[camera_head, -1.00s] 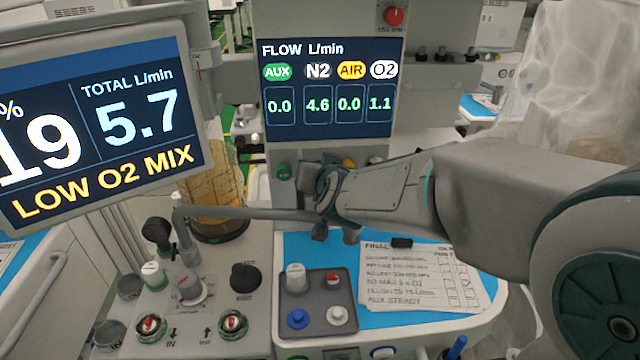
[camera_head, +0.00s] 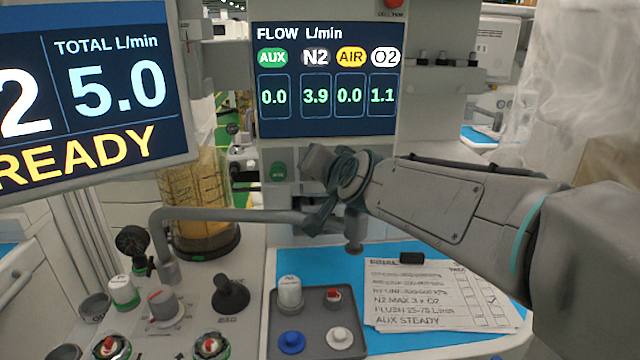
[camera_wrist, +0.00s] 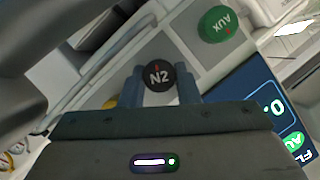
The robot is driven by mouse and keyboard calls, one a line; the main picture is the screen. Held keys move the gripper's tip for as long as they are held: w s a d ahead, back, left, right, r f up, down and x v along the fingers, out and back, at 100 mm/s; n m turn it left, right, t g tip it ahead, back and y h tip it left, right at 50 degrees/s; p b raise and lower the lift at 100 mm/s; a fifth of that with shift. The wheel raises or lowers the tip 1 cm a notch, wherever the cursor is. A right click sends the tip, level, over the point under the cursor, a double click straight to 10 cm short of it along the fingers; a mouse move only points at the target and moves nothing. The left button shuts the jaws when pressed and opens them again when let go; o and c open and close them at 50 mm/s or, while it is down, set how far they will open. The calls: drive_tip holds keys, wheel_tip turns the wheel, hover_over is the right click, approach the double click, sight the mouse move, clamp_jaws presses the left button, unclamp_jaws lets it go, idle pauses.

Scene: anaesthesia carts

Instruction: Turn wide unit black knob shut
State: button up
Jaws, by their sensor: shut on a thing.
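The black knob (camera_wrist: 159,75) marked N2, with a small red mark, shows in the wrist view between the two fingers of my gripper (camera_wrist: 159,86). The gripper is shut on it. In the head view my gripper (camera_head: 318,178) is at the front of the unit below the flow display (camera_head: 326,80), and my gripper and arm hide the knob there. The display reads N2 3.9, O2 1.1, AUX 0.0 and AIR 0.0. The left monitor (camera_head: 95,85) reads total 5.0 L/min and READY.
The green AUX knob (camera_wrist: 217,24) is close to the N2 knob. A grey pipe (camera_head: 230,214) runs below my gripper. A grey tray (camera_head: 316,348) with several knobs and a checklist (camera_head: 435,295) lie below. A black lever knob (camera_head: 231,292) stands at the left.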

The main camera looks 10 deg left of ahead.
idle(0.4)
drive_tip(key=o, duration=0.7)
